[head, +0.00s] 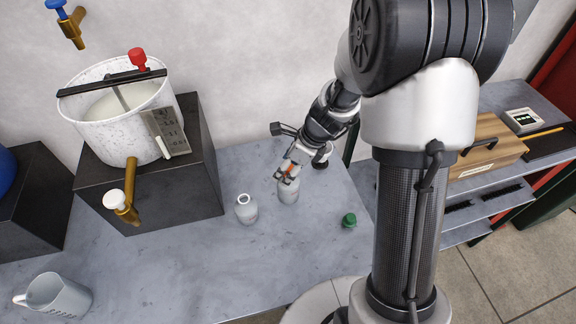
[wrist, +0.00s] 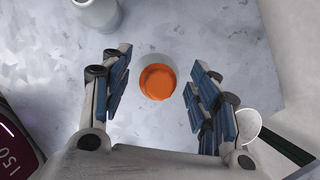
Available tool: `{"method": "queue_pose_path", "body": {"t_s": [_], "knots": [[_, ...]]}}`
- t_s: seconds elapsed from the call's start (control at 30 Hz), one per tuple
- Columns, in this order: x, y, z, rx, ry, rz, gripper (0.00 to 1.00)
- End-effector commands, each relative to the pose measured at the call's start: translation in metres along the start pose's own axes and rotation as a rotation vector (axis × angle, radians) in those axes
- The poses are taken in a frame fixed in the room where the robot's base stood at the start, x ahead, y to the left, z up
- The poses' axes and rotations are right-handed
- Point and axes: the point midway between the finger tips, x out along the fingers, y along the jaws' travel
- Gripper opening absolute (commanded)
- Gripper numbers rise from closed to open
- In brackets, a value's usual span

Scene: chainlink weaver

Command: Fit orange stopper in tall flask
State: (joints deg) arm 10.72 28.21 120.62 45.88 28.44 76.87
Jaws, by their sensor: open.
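The orange stopper (head: 290,168) sits at the mouth of the taller grey flask (head: 289,192), which stands upright on the bench. In the wrist view the stopper (wrist: 157,83) shows as a round orange top over the pale flask (wrist: 148,62). How deep it sits cannot be told. My gripper (head: 286,177) is above this flask, its jaws open on either side of the stopper. The wrist view shows gaps between the blue finger pads and the stopper.
A smaller flask (head: 246,210) stands to the left, with an open mouth. A green stopper (head: 349,220) lies to the right. A white bucket (head: 112,120) with a tap is on a dark block (head: 165,200). A jug (head: 55,296) stands at front left. The front middle bench is clear.

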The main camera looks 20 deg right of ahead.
Motion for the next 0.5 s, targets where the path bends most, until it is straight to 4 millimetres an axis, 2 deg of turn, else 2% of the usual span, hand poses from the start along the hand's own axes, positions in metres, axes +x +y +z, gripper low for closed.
{"method": "queue_pose_path", "body": {"t_s": [0.17, 0.5], "knots": [[-0.014, -0.001, 0.001, 0.0, -0.002, -0.002, 0.55], [-0.084, -0.001, 0.0, 0.0, -0.002, -0.005, 0.55]]}}
